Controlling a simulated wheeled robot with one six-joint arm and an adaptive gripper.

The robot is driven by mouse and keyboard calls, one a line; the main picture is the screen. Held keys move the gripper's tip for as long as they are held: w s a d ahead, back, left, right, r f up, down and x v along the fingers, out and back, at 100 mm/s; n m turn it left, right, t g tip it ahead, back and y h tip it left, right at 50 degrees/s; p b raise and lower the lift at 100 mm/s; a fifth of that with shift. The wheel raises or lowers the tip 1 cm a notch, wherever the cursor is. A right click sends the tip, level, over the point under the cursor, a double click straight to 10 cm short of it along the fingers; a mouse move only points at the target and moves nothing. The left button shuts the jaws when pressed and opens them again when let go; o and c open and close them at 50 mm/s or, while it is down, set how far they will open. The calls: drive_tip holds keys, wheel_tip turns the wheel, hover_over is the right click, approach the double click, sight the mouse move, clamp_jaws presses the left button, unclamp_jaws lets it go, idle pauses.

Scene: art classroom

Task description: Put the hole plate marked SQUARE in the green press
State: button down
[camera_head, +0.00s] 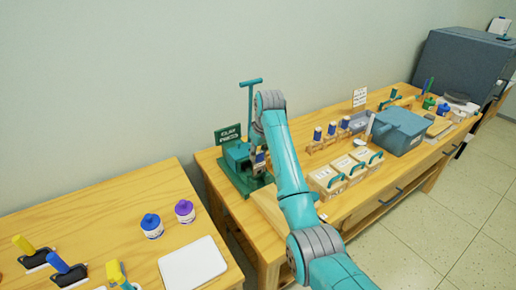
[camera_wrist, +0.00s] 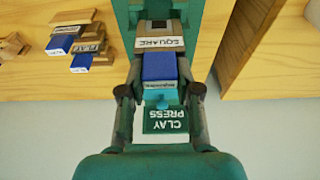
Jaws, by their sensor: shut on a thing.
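The green press (camera_head: 237,158) stands at the left end of the long wooden table, with its CLAY PRESS sign (camera_head: 229,134) behind it. The sign shows upside down in the wrist view (camera_wrist: 165,119). My gripper (camera_wrist: 160,88) is shut on the hole plate marked SQUARE (camera_wrist: 160,42) by its blue grip (camera_wrist: 159,67). The plate's white label is readable. In the wrist view the plate lies between green uprights of the press; I cannot tell whether it is seated. In the head view my arm hides much of the gripper, at the press's right side.
Several blue-topped blocks (camera_head: 332,128) stand in a row on the table. White-labelled boxes with teal handles (camera_head: 328,180) are in front, with a blue-grey bin (camera_head: 400,130) to the right. The left table holds paint jars (camera_head: 152,226) and a white board (camera_head: 193,263).

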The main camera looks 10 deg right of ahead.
drive_tip(key=shift+f, duration=2.8)
drive_tip(key=c, duration=0.7)
unclamp_jaws()
drive_tip(key=shift+r, duration=4)
drive_tip(key=shift+d, duration=0.1)
